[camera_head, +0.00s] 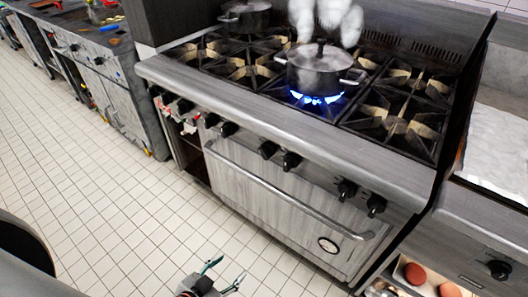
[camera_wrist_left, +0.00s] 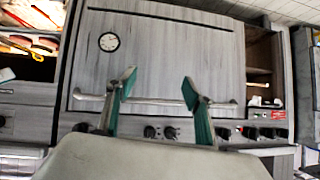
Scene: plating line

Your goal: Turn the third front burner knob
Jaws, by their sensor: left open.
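The stove's front panel carries a row of black knobs. A middle pair, a left knob (camera_head: 267,149) and a right knob (camera_head: 291,160), sits below the pot; another pair, knobs (camera_head: 346,189) and (camera_head: 375,205), is farther right, and more knobs are to the left. I cannot tell which is the third front burner knob. My left gripper (camera_head: 226,272) is open and empty, low in front of the oven door and apart from the panel. In the left wrist view its green-tipped fingers (camera_wrist_left: 158,85) are spread before the door, with middle knobs (camera_wrist_left: 160,132) between them below. My right gripper is out of view.
A lidded pot (camera_head: 318,70) steams over a blue flame (camera_head: 317,99). Another pot (camera_head: 245,17) stands at the back left. The oven handle (camera_head: 290,195) sticks out below the knobs. Open tiled floor (camera_head: 130,210) lies in front and left.

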